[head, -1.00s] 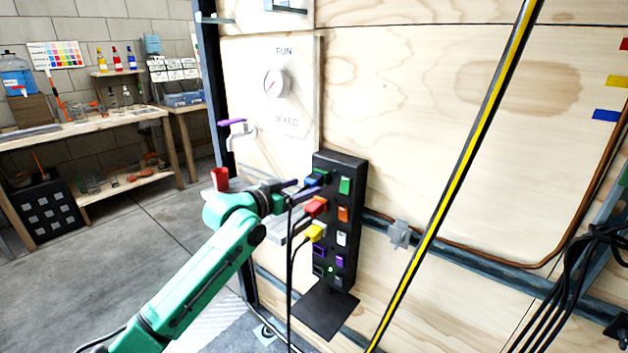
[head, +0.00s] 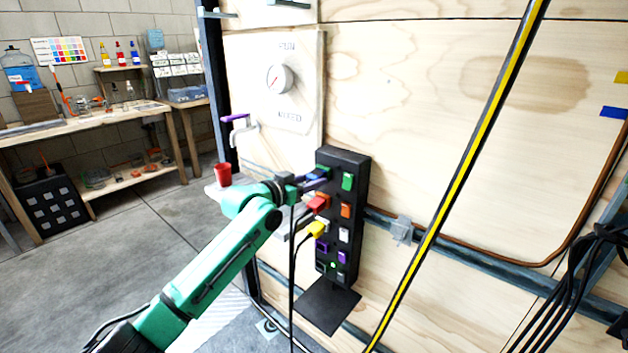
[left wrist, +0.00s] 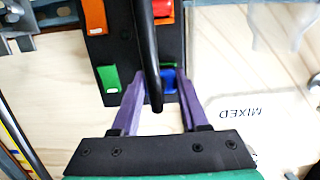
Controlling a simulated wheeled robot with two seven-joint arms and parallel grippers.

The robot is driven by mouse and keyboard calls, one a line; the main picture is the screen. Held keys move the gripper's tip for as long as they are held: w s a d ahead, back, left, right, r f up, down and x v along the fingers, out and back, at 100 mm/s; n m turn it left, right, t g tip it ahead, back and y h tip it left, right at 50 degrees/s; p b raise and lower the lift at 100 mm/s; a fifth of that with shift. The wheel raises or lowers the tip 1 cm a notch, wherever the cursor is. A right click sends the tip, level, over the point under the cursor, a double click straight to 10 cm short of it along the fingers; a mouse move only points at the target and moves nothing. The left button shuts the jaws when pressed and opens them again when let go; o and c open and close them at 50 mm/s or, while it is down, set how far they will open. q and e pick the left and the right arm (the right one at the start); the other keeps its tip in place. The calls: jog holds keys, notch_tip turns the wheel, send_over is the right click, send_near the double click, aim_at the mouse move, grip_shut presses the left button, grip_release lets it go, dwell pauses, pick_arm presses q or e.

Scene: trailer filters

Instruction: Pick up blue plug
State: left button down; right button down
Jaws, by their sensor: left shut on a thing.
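The blue plug (head: 313,174) sits at the upper left of a black socket strip (head: 357,164), in line with a green socket (head: 348,181). My left gripper (head: 319,180) reaches it from the left, with its purple fingers at the plug. In the left wrist view the blue plug (left wrist: 168,78) shows between the tips of the gripper (left wrist: 160,76), which is shut on it. A black cable passes in front and hides part of the plug. The plug appears to be still at the strip. My right gripper is not in view.
Below are a red plug (head: 318,203) and a yellow plug (head: 316,229) with black cables hanging down. A black plate (head: 327,306) juts out under the strip. A red cup (head: 222,174) stands on a small shelf to the left. A yellow-black striped bar (head: 462,170) slants at right.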

pick_arm(q)
jog(key=shift+s+a+r, duration=0.1)
jog(key=shift+a+r, duration=0.05)
jog(key=shift+r, duration=0.1)
jog(key=s+a+r, duration=0.7)
jog(key=s+a, duration=0.1)
jog(key=s, duration=0.2)
jog(key=shift+s+a+r+b, duration=0.2)
jog(key=shift+s+r+b, duration=0.05)
jog(key=shift+s+b, duration=0.2)
jog(key=shift+a, duration=0.1)
jog(key=s+a, duration=0.1)
jog(key=s+a+b, duration=0.1)
jog(key=s, duration=0.1)
jog(key=shift+a+f, duration=0.2)
